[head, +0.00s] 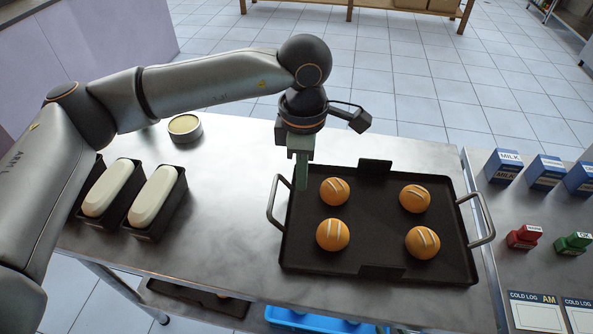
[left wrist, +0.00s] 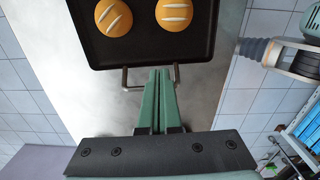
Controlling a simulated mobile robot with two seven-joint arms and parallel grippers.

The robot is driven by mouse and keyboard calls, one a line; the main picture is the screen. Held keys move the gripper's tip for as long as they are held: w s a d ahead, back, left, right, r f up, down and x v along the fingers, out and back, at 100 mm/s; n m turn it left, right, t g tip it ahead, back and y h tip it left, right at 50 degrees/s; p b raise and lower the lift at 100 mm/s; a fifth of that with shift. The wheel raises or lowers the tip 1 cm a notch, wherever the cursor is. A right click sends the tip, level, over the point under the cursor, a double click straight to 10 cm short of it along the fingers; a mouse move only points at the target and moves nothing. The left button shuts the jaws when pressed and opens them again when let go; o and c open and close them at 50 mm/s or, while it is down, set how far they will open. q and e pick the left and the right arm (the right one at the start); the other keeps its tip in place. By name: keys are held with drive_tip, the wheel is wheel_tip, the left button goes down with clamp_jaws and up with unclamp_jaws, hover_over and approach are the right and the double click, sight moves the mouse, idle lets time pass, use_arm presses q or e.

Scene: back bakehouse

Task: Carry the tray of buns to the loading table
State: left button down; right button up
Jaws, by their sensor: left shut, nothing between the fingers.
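The dark tray (head: 340,252) lies flat on a steel table, with several scored orange-brown buns (head: 332,235) spread on it. It has a metal loop handle at its left end (head: 272,205) and another at its right end (head: 481,222). My left gripper (head: 301,186) is shut and empty, pointing down at the tray's left end beside the left handle. In the left wrist view its closed green fingers (left wrist: 158,76) overlap the middle of the handle (left wrist: 126,80) without holding it. My right gripper is not in view. I cannot tell which table is the loading table.
A wooden-framed table (head: 350,5) stands beyond open tiled floor.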

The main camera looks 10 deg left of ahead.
use_arm(q)
hover_over(286, 217)
drive_tip(key=d, duration=0.3)
wheel_tip(286, 217, down, 8)
drive_tip(key=shift+w+r, duration=0.15)
drive_tip(key=shift+r, duration=0.05)
drive_tip(key=a+p, duration=0.1)
drive_tip(key=a, duration=0.2)
drive_tip(key=shift+f, duration=0.2)
drive_tip(key=shift+s+a, duration=0.2)
drive_tip(key=shift+a, duration=0.2)
drive_tip(key=shift+a+f, duration=0.1)
drive_tip(key=shift+a, duration=0.05)
